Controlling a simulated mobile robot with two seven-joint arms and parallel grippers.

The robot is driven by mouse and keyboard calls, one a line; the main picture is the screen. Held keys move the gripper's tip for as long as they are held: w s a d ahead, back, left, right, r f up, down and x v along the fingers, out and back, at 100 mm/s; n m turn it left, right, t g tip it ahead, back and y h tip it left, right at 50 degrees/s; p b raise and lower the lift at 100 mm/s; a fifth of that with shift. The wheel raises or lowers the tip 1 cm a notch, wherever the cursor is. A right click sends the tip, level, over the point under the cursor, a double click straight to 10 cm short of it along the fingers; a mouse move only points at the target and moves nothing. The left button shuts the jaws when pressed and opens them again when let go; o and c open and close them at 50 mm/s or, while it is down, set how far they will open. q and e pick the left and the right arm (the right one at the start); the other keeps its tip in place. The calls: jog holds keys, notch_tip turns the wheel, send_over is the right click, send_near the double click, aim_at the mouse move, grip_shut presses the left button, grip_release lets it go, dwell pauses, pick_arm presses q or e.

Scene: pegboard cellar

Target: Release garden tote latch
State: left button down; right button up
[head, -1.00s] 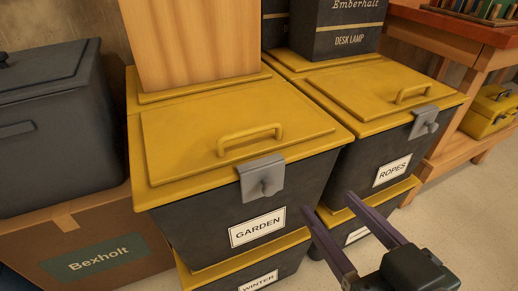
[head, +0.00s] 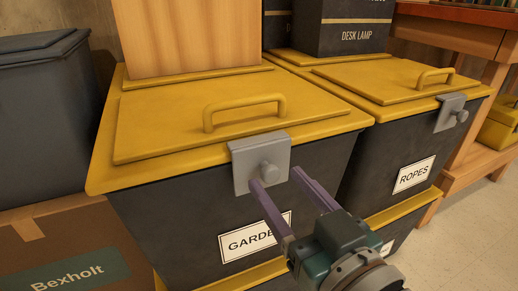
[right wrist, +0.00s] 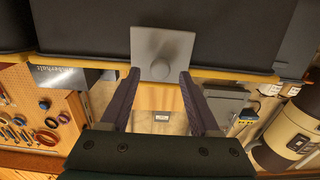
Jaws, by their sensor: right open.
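The garden tote (head: 185,215) is a dark bin with a yellow lid (head: 165,130) and a white label reading "GARDEN", partly covered by my gripper. Its grey latch (head: 245,160) hangs over the lid's front edge and has a round knob (head: 269,170). My right gripper (head: 277,178) is open, its two purple fingers pointing at the latch. In the right wrist view the latch (right wrist: 162,40) lies straight ahead, with the knob (right wrist: 160,69) between the fingertips of the gripper (right wrist: 159,74); the fingers look apart from it. My left gripper is not in view.
The ropes tote (head: 392,155) with a similar latch (head: 451,112) stands close on the right. A wooden box (head: 190,35) rests on the garden lid behind the handle (head: 245,110). A Bexholt carton (head: 70,245) stands at the left. Open floor (head: 460,235) shows at right.

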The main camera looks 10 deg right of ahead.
jog(key=shift+w+a, duration=0.25)
jog(key=shift+w, duration=0.4)
grip_shut()
dwell(1.0)
